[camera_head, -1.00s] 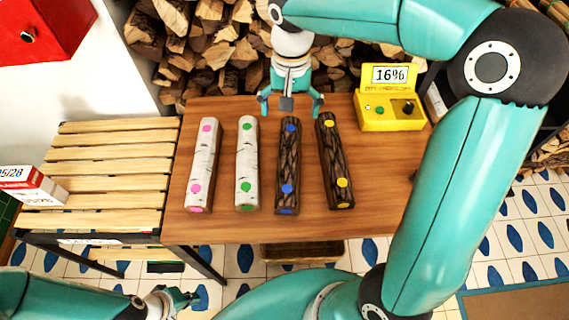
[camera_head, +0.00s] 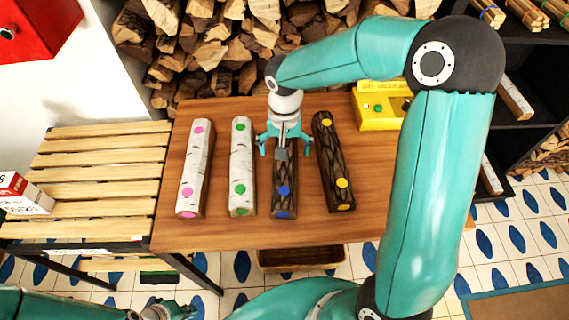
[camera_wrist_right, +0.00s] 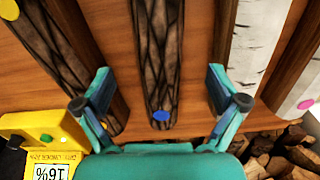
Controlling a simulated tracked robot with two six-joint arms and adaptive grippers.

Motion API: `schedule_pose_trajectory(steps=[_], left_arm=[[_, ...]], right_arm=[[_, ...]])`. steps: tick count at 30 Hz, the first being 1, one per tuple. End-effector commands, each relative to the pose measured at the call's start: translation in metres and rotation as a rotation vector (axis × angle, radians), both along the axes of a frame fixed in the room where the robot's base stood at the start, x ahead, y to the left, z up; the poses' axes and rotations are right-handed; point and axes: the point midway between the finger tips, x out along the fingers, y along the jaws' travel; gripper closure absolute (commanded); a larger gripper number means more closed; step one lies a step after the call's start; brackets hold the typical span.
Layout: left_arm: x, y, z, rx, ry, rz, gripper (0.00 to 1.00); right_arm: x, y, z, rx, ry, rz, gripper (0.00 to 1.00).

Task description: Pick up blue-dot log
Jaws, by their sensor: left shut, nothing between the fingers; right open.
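The blue-dot log (camera_head: 285,177) is dark-barked and lies lengthwise on the wooden table, its far end hidden under my right gripper (camera_head: 283,147). In the right wrist view the log (camera_wrist_right: 158,62) runs between the open fingers of my right gripper (camera_wrist_right: 158,98), with a gap on both sides and a blue dot near its end. I cannot tell how high the fingers are above the table. My left gripper (camera_head: 170,309) is shut and empty at the bottom left, away from the table.
A yellow-dot log (camera_head: 332,160) lies to the right, with a green-dot log (camera_head: 242,165) and a pink-dot log (camera_head: 196,168) to the left. A slatted bench (camera_head: 95,172) adjoins the table (camera_head: 225,232).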

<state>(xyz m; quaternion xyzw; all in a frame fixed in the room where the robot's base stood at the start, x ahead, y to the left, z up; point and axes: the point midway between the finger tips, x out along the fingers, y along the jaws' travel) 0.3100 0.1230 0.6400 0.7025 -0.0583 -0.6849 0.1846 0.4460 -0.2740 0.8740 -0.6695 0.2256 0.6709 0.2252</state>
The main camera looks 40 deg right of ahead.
Motion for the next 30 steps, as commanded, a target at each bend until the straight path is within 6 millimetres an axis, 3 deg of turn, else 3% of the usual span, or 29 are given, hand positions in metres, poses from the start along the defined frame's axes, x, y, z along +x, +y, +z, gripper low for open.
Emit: schedule_pose_trajectory(steps=[7, 16, 30], left_arm=[[0.000, 0.000, 0.002, 0.000, 0.000, 0.000, 1.00], [0.000, 0.000, 0.007, 0.000, 0.000, 0.000, 1.00], [0.000, 0.000, 0.006, 0.000, 0.000, 0.000, 1.00]], right_arm=[[-0.001, -0.001, -0.016, 0.000, 0.001, -0.001, 0.04], [-0.001, -0.001, -0.055, 0.001, 0.001, -0.001, 0.04], [-0.001, -0.001, -0.059, 0.000, -0.001, -0.001, 0.04]])
